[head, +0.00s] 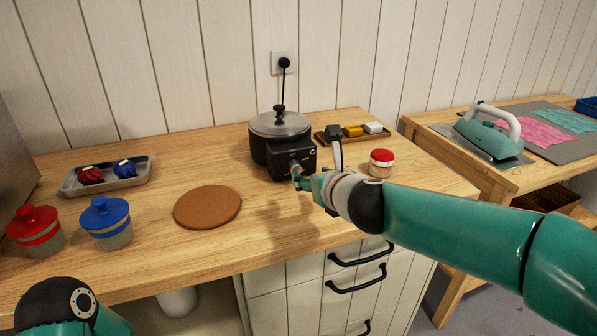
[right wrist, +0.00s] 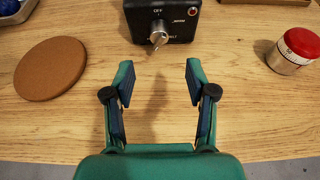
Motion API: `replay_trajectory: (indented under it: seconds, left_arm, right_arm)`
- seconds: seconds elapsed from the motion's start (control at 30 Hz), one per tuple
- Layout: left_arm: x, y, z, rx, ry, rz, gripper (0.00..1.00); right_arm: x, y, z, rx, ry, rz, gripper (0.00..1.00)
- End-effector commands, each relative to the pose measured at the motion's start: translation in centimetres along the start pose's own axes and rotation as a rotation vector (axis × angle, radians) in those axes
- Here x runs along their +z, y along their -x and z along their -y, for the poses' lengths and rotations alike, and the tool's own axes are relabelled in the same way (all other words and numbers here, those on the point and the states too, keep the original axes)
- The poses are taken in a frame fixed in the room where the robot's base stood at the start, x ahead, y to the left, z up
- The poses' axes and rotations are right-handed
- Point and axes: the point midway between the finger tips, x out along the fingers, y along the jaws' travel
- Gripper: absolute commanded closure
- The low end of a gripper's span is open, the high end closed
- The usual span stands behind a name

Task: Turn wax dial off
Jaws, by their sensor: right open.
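The wax pot (head: 280,124) is a dark pot with a metal lid, standing at the back of the wooden counter. Its black control box (right wrist: 180,12) faces me, with a silver wax dial (right wrist: 158,34) below the word OFF. A second label, partly readable as MELT, sits at the dial's lower right. The exact dial setting is hard to read. My right gripper (right wrist: 160,78) is open and empty, its fingers pointing at the dial with a gap before it. In the head view the right gripper (head: 307,181) is just in front of the box. My left gripper is out of view.
A cork mat (head: 208,206) lies left of the pot. Red (head: 36,231) and blue (head: 107,223) lidded jars and a metal tray (head: 72,187) are farther left. The counter before the pot is clear.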

Motion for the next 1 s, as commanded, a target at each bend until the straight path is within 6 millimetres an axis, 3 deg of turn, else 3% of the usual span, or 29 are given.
replay_trajectory:
  seconds: [0.2,0.43,0.6,0.93,1.0]
  left_arm:
    - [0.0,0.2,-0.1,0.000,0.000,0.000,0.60]
    - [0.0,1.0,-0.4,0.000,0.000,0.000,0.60]
    - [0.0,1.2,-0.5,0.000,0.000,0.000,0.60]
    - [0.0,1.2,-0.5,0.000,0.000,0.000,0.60]
    - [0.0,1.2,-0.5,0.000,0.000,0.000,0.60]
  right_arm:
    - [-0.1,-5.0,-0.1,0.000,0.002,-0.003,0.44]
    - [0.1,-8.6,-0.1,0.002,0.003,-0.001,0.44]
    - [0.1,-9.9,-0.1,0.002,0.002,-0.001,0.44]
    - [0.0,-10.2,-0.2,0.002,0.003,0.000,0.44]
    - [0.0,-10.2,-0.2,0.002,0.003,0.000,0.55]
